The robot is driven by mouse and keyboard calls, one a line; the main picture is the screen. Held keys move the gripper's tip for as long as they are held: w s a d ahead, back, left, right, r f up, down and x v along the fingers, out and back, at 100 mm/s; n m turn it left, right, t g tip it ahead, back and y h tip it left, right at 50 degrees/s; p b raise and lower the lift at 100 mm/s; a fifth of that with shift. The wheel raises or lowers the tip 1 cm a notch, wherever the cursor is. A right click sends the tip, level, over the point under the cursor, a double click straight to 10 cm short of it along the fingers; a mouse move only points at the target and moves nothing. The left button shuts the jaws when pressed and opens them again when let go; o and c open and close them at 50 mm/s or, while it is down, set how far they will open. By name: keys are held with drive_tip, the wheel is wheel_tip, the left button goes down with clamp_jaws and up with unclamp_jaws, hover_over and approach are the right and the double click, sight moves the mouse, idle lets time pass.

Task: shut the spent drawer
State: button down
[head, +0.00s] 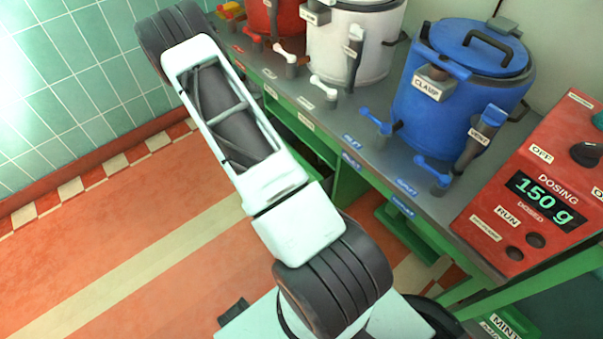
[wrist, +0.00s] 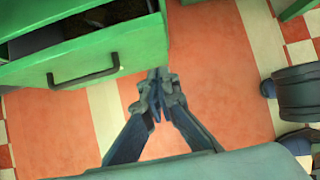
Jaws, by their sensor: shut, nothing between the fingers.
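A green drawer (wrist: 130,50) with a dark bar handle (wrist: 83,76) fills the upper left of the wrist view. It stands open, and dark contents show inside it. No label on it is readable, so I cannot tell from lettering that it is the spent drawer. My gripper (wrist: 157,84) is shut and empty, its fingertips near the lower right corner of the drawer front. I cannot tell whether they touch it. In the head view my arm hides the gripper and much of the space under the bench.
A grey-topped green bench (head: 350,135) carries a blue kettle (head: 455,95), a white kettle (head: 365,40) and a red kettle (head: 275,15). A red dosing box (head: 540,185) reads 150 g. The orange tiled floor (head: 130,240) at left is clear.

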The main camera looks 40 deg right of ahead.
drive_tip(key=a+h, duration=0.2)
drive_tip(key=b, duration=0.2)
approach(316, 171)
drive_tip(key=shift+t+h, duration=0.3)
drive_tip(key=shift+s+d+f, duration=0.1)
drive_tip(key=shift+d+f, duration=0.15)
drive_tip(key=shift+f, duration=0.7)
drive_tip(key=shift+s+d+f, duration=0.1)
drive_tip(key=shift+d+f, duration=0.15)
drive_tip(key=shift+f, duration=0.7)
drive_tip(key=shift+s+d+f, duration=0.1)
drive_tip(key=shift+d+f, duration=0.15)
drive_tip(key=shift+f, duration=0.7)
drive_tip(key=d+b, duration=0.1)
drive_tip(key=d, duration=0.4)
drive_tip(key=shift+d+f+b, duration=0.1)
drive_tip(key=shift+b, duration=0.3)
